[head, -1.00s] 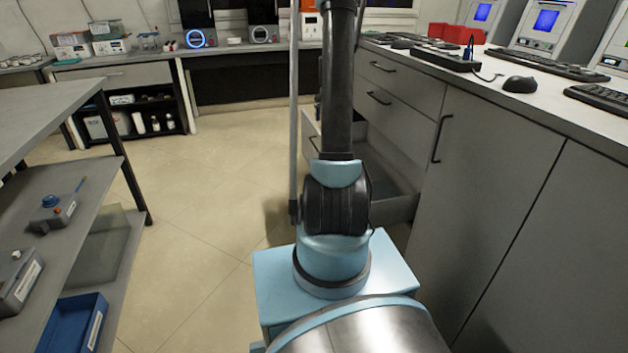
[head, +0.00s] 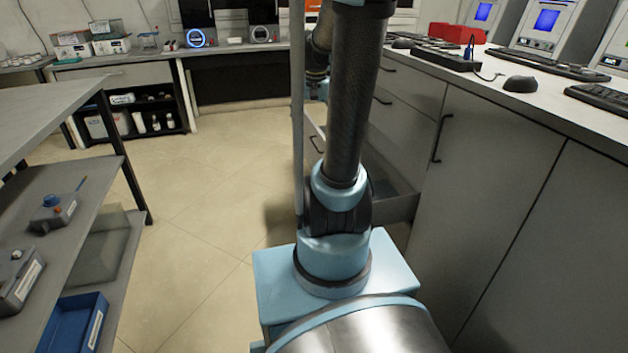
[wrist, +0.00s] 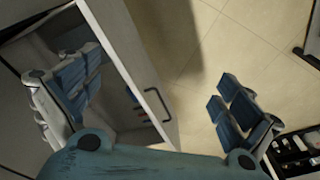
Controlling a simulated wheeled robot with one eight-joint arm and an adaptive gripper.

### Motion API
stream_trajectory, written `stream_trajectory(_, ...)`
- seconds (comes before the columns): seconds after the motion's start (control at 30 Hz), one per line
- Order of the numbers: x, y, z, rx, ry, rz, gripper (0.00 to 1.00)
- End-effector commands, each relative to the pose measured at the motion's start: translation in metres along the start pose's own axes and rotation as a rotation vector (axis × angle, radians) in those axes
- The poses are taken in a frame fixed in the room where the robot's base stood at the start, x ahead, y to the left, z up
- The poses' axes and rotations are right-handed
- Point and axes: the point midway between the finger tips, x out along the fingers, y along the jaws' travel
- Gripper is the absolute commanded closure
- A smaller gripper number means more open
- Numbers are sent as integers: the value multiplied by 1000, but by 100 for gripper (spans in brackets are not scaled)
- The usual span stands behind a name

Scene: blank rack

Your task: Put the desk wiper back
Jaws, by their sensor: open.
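I cannot make out the desk wiper in either view. The left finger overlaps the drawer's dark inside, and the right finger shows against the floor. Small blue and red bits (wrist: 134,100) show near the handle, too small to identify. The open drawer also shows in the head view (head: 398,207), partly hidden behind my arm. My gripper's fingers are not clear there.
A grey cabinet and counter (head: 500,190) run along the right, with keyboards and a mouse (head: 520,84) on top. A shelf unit (head: 75,225) stands at the left with a blue tray (head: 72,322). The floor (head: 200,190) between them is clear.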

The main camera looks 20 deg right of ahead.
Motion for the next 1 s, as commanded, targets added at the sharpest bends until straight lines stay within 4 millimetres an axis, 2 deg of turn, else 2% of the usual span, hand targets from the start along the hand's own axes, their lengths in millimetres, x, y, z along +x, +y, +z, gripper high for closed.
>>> stream_trajectory(0.03,-2,4,16,-31,3,-2,1)
stream_trajectory(0.27,-1,18,75,-172,19,-13,1)
stream_trajectory(0.6,19,44,154,-382,43,-26,1)
stream_trajectory(0.8,39,58,191,-495,57,-32,1)
stream_trajectory(1.0,52,65,210,-561,65,-35,1)
